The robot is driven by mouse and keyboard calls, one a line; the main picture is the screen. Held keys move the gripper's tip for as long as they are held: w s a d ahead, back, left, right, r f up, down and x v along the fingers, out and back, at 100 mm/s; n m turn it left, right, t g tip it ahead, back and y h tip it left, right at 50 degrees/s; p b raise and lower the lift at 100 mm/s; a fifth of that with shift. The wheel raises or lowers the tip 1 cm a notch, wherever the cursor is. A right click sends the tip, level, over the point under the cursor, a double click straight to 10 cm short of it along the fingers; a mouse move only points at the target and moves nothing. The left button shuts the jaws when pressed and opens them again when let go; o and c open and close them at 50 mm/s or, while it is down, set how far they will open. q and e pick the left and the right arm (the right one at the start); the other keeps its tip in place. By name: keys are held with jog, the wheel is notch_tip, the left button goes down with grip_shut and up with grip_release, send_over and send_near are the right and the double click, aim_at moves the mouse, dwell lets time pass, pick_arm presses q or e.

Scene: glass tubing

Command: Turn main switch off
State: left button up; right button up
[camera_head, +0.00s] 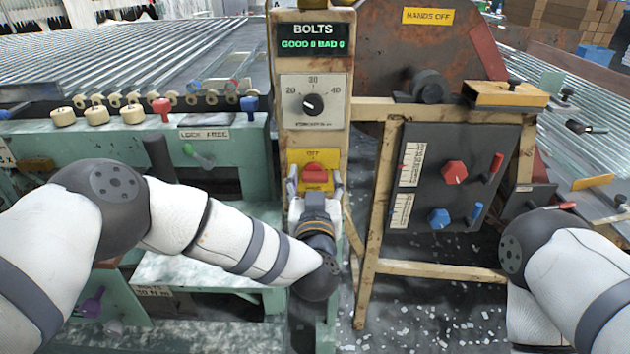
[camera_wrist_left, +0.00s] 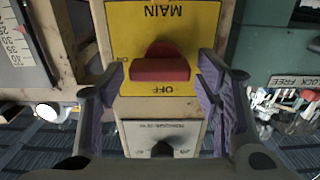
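The main switch is a red rotary knob (camera_head: 314,172) on a yellow plate (camera_head: 312,156) low on the cream post in the head view. In the left wrist view the red knob (camera_wrist_left: 160,68) sits on the yellow plate (camera_wrist_left: 205,20) marked MAIN and OFF, upside down there. My left gripper (camera_head: 314,184) is right in front of the plate. In the left wrist view its purple-padded fingers (camera_wrist_left: 160,80) are spread on either side of the knob, with a gap at each side. My right arm (camera_head: 575,275) enters at the right; its gripper is not seen.
Above the switch are a dial (camera_head: 310,103) and a BOLTS display (camera_head: 313,42). A dark panel (camera_head: 430,212) with red and blue knobs stands right of the post. A green machine (camera_head: 240,150) with levers stands left. Debris litters the floor.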

pick_arm(q)
jog(key=c, duration=0.7)
jog(key=shift+n, duration=0.3)
jog(key=n, duration=0.3)
jog(key=shift+a+n, duration=0.1)
jog(key=shift+n, duration=0.2)
jog(key=n, duration=0.3)
jog(key=shift+a+n, duration=0.1)
jog(key=shift+n, duration=0.2)
jog(key=n, duration=0.5)
jog(key=shift+a+f+n, duration=0.1)
jog(key=shift+n, duration=2.4)
